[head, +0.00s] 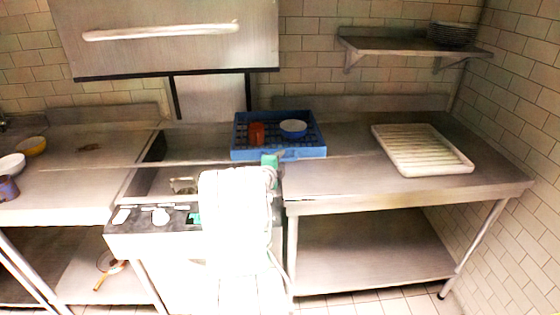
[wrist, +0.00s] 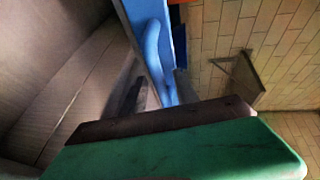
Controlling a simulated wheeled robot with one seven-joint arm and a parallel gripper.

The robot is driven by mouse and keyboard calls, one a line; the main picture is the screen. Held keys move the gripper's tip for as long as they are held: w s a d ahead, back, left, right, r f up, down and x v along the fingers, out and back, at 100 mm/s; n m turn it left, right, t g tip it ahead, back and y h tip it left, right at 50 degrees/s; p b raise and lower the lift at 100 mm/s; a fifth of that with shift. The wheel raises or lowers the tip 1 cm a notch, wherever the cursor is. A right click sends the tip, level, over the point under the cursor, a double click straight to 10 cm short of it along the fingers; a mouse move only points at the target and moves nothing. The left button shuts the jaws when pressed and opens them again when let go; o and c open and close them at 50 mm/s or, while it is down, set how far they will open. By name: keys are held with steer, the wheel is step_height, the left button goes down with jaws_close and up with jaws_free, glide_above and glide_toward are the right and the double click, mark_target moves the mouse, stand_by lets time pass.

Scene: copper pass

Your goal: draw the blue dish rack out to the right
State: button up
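The blue dish rack (head: 315,151) sits at the back middle, straddling the join between the sink-like bay and the right counter. It holds an orange-red cup (head: 257,133) and a blue-and-white bowl (head: 293,128). My gripper (head: 270,161) is at the rack's front side; only a green finger part shows above my white arm. In the wrist view a green finger with a dark pad (wrist: 165,122) fills the bottom. The rack's blue handle (wrist: 153,50) runs down behind that pad. The other finger is not clearly seen, so whether the handle is gripped cannot be told.
The right counter (head: 350,180) is clear between the rack and a white ribbed tray (head: 420,150). A raised steel hood (head: 170,40) hangs behind to the left. A wall shelf (head: 400,46) carries stacked plates (head: 452,34). Bowls stand on the far left counter.

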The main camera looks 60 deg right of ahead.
steer(key=b+v, duration=0.1)
steer(key=v, duration=0.6)
steer(key=shift+a+b, duration=0.3)
steer(key=shift+a, duration=0.1)
steer(key=shift+c, duration=0.2)
